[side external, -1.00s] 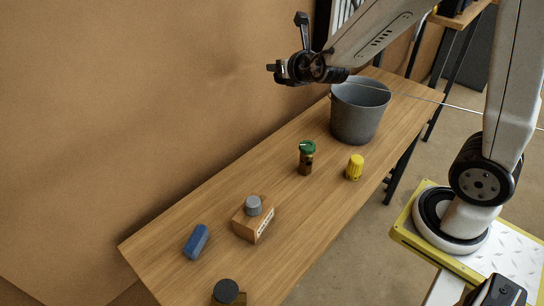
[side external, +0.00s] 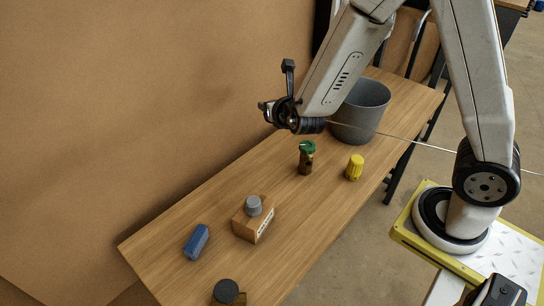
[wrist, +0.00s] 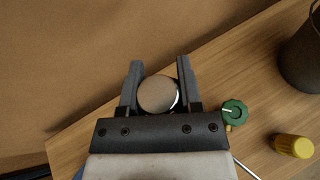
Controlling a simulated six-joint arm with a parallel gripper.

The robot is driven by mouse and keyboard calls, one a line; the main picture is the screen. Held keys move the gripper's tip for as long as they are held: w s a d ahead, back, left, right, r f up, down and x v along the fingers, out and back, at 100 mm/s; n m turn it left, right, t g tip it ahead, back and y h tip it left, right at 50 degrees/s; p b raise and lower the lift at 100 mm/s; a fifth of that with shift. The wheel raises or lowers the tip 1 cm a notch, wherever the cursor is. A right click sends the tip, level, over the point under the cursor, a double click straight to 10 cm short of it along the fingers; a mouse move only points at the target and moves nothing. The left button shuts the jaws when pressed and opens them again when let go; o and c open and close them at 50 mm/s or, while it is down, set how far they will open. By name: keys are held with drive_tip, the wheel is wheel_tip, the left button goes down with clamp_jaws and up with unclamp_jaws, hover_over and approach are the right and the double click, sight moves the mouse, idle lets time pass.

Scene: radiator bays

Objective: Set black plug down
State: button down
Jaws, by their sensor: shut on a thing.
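My gripper (side external: 268,112) is high above the far part of the wooden bench, left of the bucket in the side view. In the wrist view its two fingers (wrist: 159,68) are shut on a round plug (wrist: 158,94), which I take for the black plug; its end face looks grey-brown there. In the side view the plug is small and dark against the jaws, and hard to make out. It is clear of the bench top.
The bench (side external: 310,222) carries a grey bucket (side external: 362,112), a green-topped brown piece (side external: 307,148), a yellow ribbed knob (side external: 355,168), a grey cap (side external: 253,206) on a wooden block, a blue block (side external: 196,242) and a dark round cap (side external: 227,291). A brown wall (side external: 130,110) runs behind.

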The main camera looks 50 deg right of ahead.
drive_tip(key=s+a+f+m+h, duration=0.1)
drive_tip(key=s+a+f, duration=0.2)
drive_tip(key=s+f, duration=0.3)
drive_tip(key=s+a+f+m+g+h, duration=0.1)
drive_tip(key=s+a+f, duration=0.2)
drive_tip(key=s+f, duration=0.3)
drive_tip(key=s+a+f+m+g+h, duration=0.1)
drive_tip(key=s+a+f, duration=0.3)
drive_tip(key=s+f, duration=0.3)
drive_tip(key=shift+f+m+h, duration=0.3)
drive_tip(key=shift+f+m, duration=0.1)
drive_tip(key=shift+f, duration=0.2)
drive_tip(key=shift+s+f, duration=0.3)
drive_tip(key=shift+s, duration=0.4)
drive_tip(key=shift+w+d, duration=0.1)
approach(295, 184)
drive_tip(key=shift+w+d+r, duration=0.2)
drive_tip(key=shift+w+d, duration=0.45)
drive_tip(key=shift+w, duration=0.15)
drive_tip(key=shift+w+d+r, duration=0.15)
drive_tip(key=shift+w+d, duration=0.55)
drive_tip(key=shift+w, duration=0.05)
drive_tip(key=shift+w+d+r, duration=0.2)
drive_tip(key=shift+w+d, duration=0.45)
drive_tip(key=shift+w, duration=0.15)
drive_tip(key=shift+w, duration=0.1)
